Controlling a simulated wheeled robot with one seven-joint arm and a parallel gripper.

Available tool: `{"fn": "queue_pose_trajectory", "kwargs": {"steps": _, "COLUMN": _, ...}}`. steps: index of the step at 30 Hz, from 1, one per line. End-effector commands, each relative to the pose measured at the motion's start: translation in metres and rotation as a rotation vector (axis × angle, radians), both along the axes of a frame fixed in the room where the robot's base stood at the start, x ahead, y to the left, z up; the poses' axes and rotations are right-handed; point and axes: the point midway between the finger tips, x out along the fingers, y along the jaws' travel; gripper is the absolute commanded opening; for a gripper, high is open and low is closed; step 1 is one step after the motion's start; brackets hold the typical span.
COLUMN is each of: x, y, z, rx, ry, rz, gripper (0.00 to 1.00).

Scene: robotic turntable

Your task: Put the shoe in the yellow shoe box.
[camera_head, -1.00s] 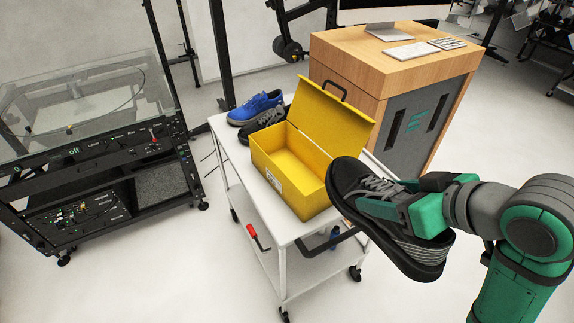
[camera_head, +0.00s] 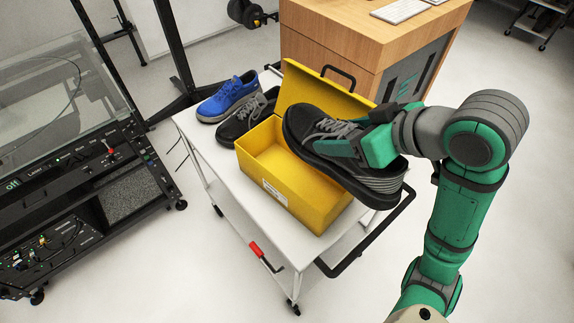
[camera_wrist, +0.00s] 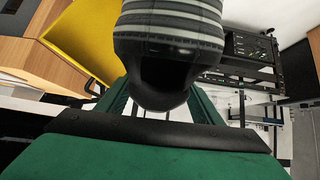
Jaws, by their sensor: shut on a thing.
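A black and grey shoe (camera_head: 358,175) is held by my gripper (camera_head: 345,148), which is shut on it near the laces and side. In the wrist view the striped heel of the shoe (camera_wrist: 168,45) fills the middle, between the green fingers. The shoe is tilted, toe to the left, over the right part of the yellow shoe box (camera_head: 296,191). The box stands on the white cart with its lid open at the back. Its left inside shows empty; the shoe hides the right inside. I cannot tell whether shoe and box touch.
A blue shoe (camera_head: 228,98) and another black shoe (camera_head: 243,121) lie on the white cart (camera_head: 212,152), left of the box. A wooden cabinet (camera_head: 345,52) stands behind. A black machine rack (camera_head: 90,165) stands at the left. The cart has a black handle (camera_head: 372,240) at the right.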

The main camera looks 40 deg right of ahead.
Motion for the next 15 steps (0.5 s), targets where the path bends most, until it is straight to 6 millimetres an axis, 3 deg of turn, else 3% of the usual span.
{"fn": "queue_pose_trajectory", "kwargs": {"steps": 15, "x": 0.097, "y": 0.012, "z": -0.048, "rx": 0.004, "ry": 0.002, "rz": 0.009, "gripper": 0.21}}
